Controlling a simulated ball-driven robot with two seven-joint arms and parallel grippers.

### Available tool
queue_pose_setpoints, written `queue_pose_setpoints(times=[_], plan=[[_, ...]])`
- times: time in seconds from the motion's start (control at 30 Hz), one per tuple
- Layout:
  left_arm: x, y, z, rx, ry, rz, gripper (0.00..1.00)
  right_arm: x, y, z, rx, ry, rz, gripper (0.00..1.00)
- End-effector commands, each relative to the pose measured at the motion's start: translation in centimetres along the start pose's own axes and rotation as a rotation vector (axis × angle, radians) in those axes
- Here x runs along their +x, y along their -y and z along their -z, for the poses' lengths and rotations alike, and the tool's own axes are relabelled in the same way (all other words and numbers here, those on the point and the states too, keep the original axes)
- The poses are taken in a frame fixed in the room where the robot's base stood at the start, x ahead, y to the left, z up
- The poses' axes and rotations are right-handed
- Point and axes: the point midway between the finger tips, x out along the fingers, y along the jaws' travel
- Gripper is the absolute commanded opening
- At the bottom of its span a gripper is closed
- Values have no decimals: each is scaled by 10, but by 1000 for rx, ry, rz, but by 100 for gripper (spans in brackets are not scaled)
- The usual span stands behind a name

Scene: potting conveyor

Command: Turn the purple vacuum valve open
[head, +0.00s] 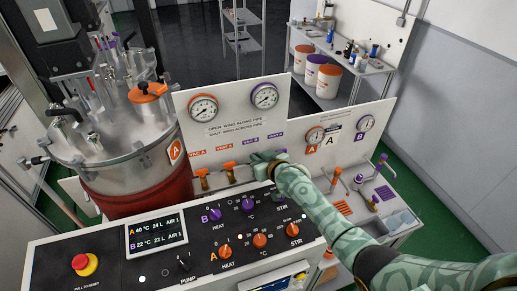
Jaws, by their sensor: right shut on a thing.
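The white panel (188,128) carries a row of valves under small labels. Two orange-handled valves (203,181) stand to the left, under the orange labels. My right gripper (262,161) is at the panel below the purple VAC B label (250,140). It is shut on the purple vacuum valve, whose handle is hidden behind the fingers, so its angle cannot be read. A bit of purple handle (281,151) shows just right of the gripper, below the VENT B label. My left gripper is not in view.
A steel vessel (110,155) with a red jacket stands left. A black control console (150,262) with knobs and a red stop button (81,262) lies in front. Two gauges (265,96) sit above the valves. More orange and purple valves (358,180) stand right of my arm.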

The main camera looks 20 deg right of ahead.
Motion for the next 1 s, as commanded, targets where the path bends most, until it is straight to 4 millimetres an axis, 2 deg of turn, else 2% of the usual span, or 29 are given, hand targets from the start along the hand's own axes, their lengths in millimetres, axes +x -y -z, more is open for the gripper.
queue_pose_setpoints(times=[0.03, 0.13, 0.37, 0.7, 0.73, 0.8, 1.0], plan=[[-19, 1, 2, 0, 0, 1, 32, -3, 2, 12, 24, -5, -33, 0], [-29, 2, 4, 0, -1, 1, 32, -2, 2, 11, 53, -10, -103, 0], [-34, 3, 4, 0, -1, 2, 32, 0, 3, 7, 84, -13, -194, 0], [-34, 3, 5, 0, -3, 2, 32, 0, 3, 5, 84, -10, -203, 0], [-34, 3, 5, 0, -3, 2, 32, 0, 3, 5, 84, -10, -203, 13], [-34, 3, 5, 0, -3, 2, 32, 0, 3, 4, 84, -9, -203, 32], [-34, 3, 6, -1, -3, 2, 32, 0, 4, 2, 83, -5, -202, 32]])
